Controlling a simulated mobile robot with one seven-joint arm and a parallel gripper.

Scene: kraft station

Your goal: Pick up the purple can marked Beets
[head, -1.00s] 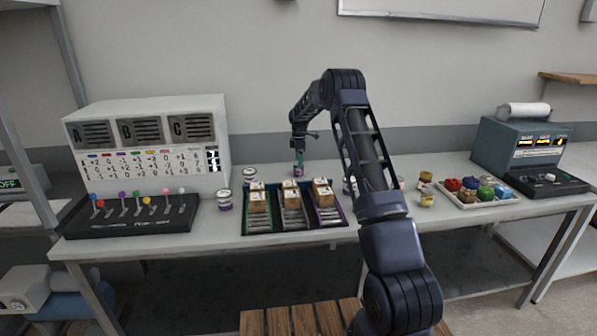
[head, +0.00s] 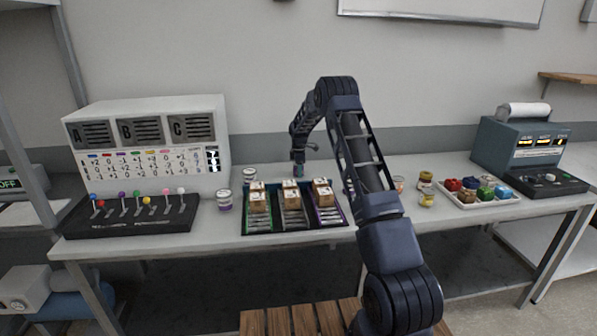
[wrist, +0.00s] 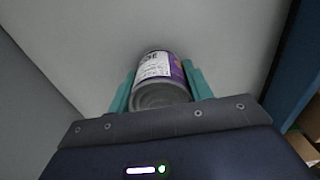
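The purple and white can (wrist: 162,76) is between the teal fingers of my gripper (wrist: 162,84) in the wrist view. Both fingers lie against its sides with no clear gap, and its grey metal end faces the camera. Dark print shows on the label, but I cannot read the name. In the head view, my gripper (head: 298,165) points down at the table behind the trays. The can is small there and mostly covered by the fingers. I cannot tell whether it is clear of the table.
Trays with cardboard boxes (head: 291,218) stand in front of my gripper. Two other cans (head: 224,200) (head: 250,176) stand left of them. A lever panel (head: 130,215) is further left. Small jars (head: 426,190) and a white tray of coloured items (head: 480,203) are on the right.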

